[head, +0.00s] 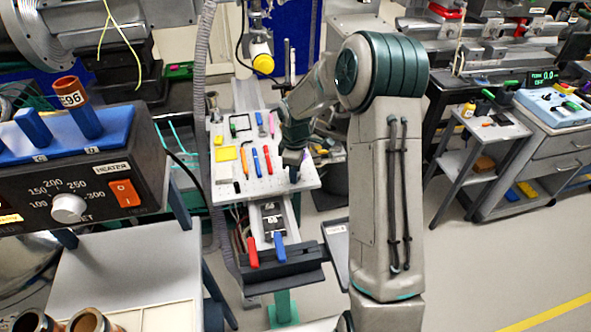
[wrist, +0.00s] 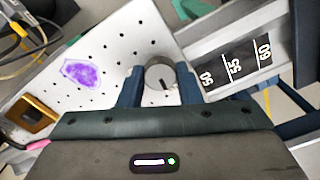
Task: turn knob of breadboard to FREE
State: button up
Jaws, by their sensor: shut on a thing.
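The breadboard (head: 228,180) is a pale board with rows of holes, at the middle of the head view; it also fills the upper left of the wrist view (wrist: 110,55). The knob (wrist: 158,72) is a small round grey cylinder near the board's edge, with a dark mark on its face pointing toward the bottom of the picture. My gripper (wrist: 159,82) has one blue finger on each side of the knob and is shut on it. In the head view my gripper (head: 292,167) reaches down to the board's right part and hides the knob. No FREE label is readable.
Pens and hand tools, including a blue one (head: 256,160), lie on the breadboard. A rail with a numbered black scale (wrist: 235,68) runs beside the knob. Red (head: 252,252) and blue (head: 279,247) handles stand in front. A heater box (head: 90,180) is at left.

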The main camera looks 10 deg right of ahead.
jog(key=shift+r+n, duration=0.1)
jog(key=shift+n, duration=0.6)
jog(key=o, duration=1)
notch_tip(320, 180, up, 14)
jog(key=shift+f+b, duration=0.1)
jog(key=shift+b, duration=0.2)
